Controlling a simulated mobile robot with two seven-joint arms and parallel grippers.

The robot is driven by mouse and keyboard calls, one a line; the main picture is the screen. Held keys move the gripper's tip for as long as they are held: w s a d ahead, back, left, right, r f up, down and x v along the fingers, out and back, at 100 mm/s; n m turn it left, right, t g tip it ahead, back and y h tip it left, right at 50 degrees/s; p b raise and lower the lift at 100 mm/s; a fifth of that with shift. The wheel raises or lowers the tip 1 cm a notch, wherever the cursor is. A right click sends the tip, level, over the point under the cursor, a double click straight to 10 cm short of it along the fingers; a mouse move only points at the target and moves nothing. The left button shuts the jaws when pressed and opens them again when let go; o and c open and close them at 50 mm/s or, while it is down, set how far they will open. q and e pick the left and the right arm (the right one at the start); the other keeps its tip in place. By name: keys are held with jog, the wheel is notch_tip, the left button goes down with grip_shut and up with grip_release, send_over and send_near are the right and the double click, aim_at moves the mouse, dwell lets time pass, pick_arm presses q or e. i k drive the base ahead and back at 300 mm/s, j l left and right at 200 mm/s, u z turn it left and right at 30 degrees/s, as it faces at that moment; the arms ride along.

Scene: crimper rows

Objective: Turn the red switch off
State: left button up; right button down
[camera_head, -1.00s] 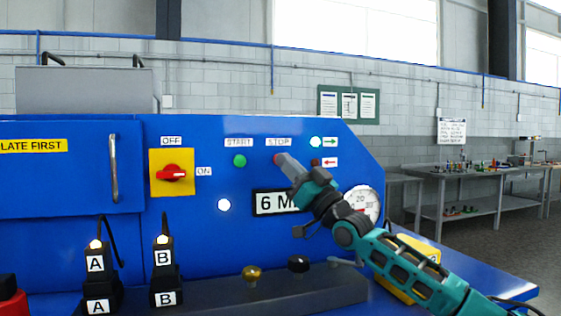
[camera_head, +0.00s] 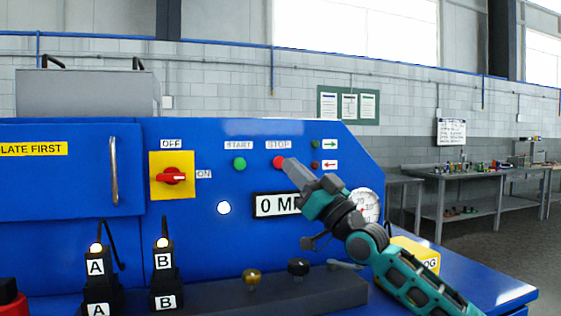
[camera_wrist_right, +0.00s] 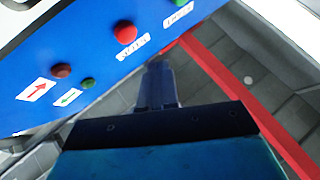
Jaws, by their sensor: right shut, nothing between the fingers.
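The red switch (camera_head: 172,176) is a rotary knob on a yellow plate (camera_head: 158,190) on the blue machine panel. Its handle lies horizontal, toward the ON label (camera_head: 204,174); the OFF label (camera_head: 171,142) is above it. My right gripper (camera_head: 289,164) is shut and empty, well to the right of the switch. Its tip is just beside the red STOP button (camera_head: 279,161), and a gap shows between them in the right wrist view (camera_wrist_right: 158,66). The switch is not in the wrist view. My left gripper is not in view.
The green START button (camera_head: 239,163) and a white lamp (camera_head: 224,208) sit between switch and gripper. A display (camera_head: 277,204) reads 0. A door handle (camera_head: 114,168) is left of the switch.

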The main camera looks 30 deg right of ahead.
aim_at(172, 175)
jog(key=k+l, duration=0.2)
jog(key=k, duration=0.3)
jog(key=k+l, duration=0.25)
jog(key=k, duration=0.2)
